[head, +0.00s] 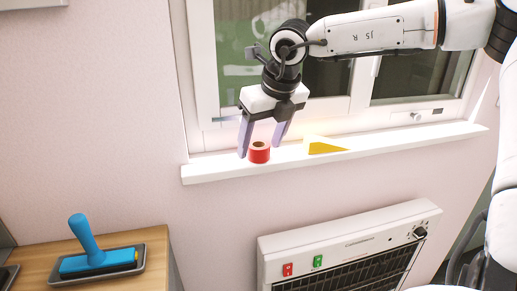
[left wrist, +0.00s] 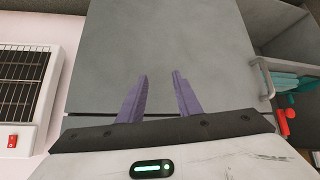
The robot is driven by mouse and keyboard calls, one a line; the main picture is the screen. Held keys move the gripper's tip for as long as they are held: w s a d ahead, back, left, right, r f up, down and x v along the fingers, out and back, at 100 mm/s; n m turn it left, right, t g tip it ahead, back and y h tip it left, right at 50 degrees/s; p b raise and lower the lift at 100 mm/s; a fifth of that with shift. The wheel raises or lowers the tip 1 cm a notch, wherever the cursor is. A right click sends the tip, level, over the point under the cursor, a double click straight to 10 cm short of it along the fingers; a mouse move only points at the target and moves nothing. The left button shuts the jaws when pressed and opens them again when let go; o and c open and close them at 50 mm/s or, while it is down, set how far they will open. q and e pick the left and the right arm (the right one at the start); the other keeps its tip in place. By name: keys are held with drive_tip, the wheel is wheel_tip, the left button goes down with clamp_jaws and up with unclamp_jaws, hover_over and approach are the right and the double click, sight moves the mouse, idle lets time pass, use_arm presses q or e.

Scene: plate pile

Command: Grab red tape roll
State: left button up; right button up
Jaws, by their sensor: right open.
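The red tape roll (head: 259,156) stands on the white window sill (head: 215,172), its brown core facing up. My right gripper (head: 259,150) points down at the roll from above. Its purple fingers are apart, one on the left of the roll and one behind its right side. I cannot tell whether either finger touches it. My left gripper (left wrist: 160,75) shows in the left wrist view, with its fingers apart and nothing between them, in front of a grey panel (left wrist: 165,35).
A yellow wedge (head: 326,148) lies on the sill right of the roll. The window is close behind. A white heater (head: 350,236) is below. A blue-handled tool (head: 88,245) rests in a tray on a wooden surface. Red and teal items (left wrist: 284,120) sit right in the wrist view.

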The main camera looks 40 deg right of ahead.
drive_tip(key=shift+c, duration=0.5)
drive_tip(key=c, duration=1.1)
drive_tip(key=shift+o, duration=0.2)
drive_tip(key=shift+r, duration=0.1)
